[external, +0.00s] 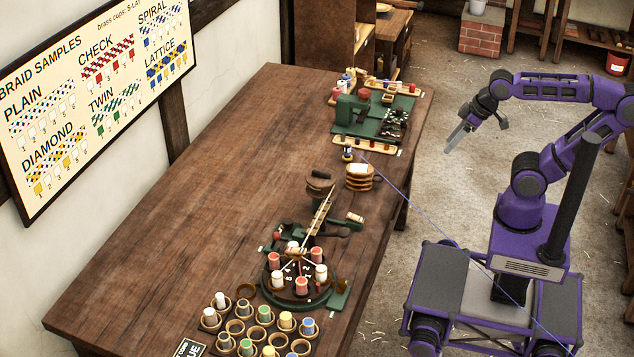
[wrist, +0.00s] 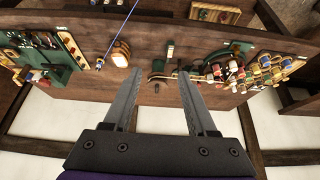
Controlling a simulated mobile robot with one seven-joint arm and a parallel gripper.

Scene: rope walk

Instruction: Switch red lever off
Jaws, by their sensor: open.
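My gripper (external: 455,139) is open and empty, held in the air past the table's right edge. Its two separated fingers show in the wrist view (wrist: 161,74). I cannot make out a clear red lever. A small red part (external: 278,237) sits by the green braiding machine (external: 333,300) at the table's near end. Another red, rounded part (external: 364,94) sits on the green machine (external: 350,122) at the far end. I cannot tell whether either is the lever. The far machine also shows at left in the wrist view (wrist: 57,77), the braiding machine at right (wrist: 233,53).
The long wooden table (external: 190,190) is bare along its left side. Several bobbins in rings (external: 247,348) stand at its near end. A wooden spool (external: 359,177) stands near the right edge. A thin blue cord (external: 420,210) runs from the table across toward my base.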

